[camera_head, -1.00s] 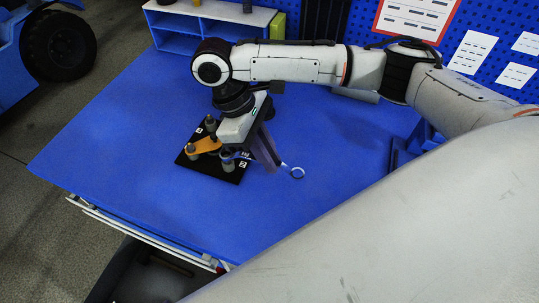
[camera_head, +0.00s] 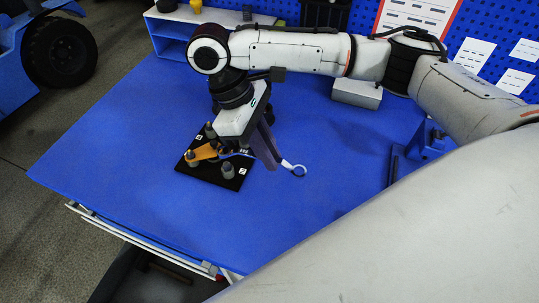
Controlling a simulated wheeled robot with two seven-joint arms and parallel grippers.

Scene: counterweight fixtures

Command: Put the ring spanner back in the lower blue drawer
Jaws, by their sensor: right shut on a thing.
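My right gripper (camera_head: 247,147) is shut on the ring spanner and holds it above the back right part of a black fixture board. The spanner's pale ring end (camera_head: 299,170) sticks out to the right over the blue bench top. Its other end reaches left beside an orange arm and is partly hidden by the gripper. The near grey post (camera_head: 228,171) on the board shows clear of the spanner. Below the bench's front edge is a dark open space (camera_head: 155,272); I cannot tell which drawer it belongs to. My left gripper is out of view.
The black board (camera_head: 205,174) carries several posts and an orange arm (camera_head: 203,154). A blue and white shelf (camera_head: 172,45) stands at the back left, and a blue bracket (camera_head: 428,138) at the right. The blue bench top (camera_head: 110,150) is free left of the board.

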